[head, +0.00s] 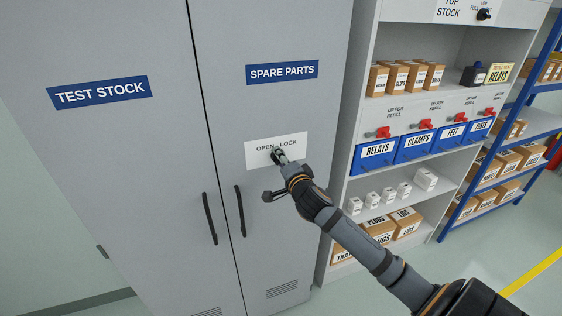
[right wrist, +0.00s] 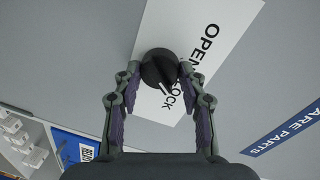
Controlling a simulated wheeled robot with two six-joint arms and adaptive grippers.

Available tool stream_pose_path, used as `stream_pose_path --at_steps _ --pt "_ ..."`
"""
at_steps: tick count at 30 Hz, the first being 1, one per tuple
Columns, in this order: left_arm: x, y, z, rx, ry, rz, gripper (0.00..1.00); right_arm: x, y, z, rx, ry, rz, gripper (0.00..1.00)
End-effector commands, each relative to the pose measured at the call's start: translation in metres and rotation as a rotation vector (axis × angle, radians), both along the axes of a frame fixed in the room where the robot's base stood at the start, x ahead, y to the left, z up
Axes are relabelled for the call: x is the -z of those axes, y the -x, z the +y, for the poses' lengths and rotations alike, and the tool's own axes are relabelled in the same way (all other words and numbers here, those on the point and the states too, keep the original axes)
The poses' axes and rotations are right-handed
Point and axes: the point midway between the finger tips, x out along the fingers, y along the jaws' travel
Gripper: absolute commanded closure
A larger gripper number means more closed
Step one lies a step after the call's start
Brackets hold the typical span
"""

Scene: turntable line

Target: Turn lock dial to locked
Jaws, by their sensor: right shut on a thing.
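The lock dial (right wrist: 160,68) is a round black knob on a white plate (right wrist: 225,15) marked OPEN and LOCK. In the right wrist view a white mark on the knob points down and slightly right, toward the LOCK word. My right gripper (right wrist: 160,76) is shut on the dial, with one finger on each side. In the head view the plate (head: 298,143) is on the right door of the grey cabinet, and my right gripper (head: 279,156) hides most of the dial. My left gripper is not in view.
The grey cabinet (head: 160,150) has TEST STOCK and SPARE PARTS signs and two black handles (head: 240,210) below the dial. A light shelf unit (head: 358,110) with blue bins (head: 376,151) and red knobs stands to the right. A blue rack (head: 530,75) stands farther right.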

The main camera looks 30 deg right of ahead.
Motion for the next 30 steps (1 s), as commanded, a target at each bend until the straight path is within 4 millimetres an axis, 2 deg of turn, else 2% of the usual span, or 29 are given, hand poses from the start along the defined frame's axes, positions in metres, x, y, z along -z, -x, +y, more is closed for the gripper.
stream_pose_path --at_steps 10,27,28,30 --pt "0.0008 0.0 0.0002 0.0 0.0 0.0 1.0 0.0001 0.0001 -0.0003 0.0 -0.136 -0.033 0.9" --pt "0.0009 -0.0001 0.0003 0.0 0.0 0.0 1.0 0.0001 0.0001 -0.0003 -0.001 -0.164 -0.039 0.9" --pt "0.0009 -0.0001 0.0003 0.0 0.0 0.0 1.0 0.0001 0.0001 -0.0003 -0.001 -0.164 -0.039 0.56" --pt "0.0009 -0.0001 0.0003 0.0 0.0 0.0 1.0 0.0001 0.0001 -0.0003 -0.001 -0.164 -0.039 0.47"
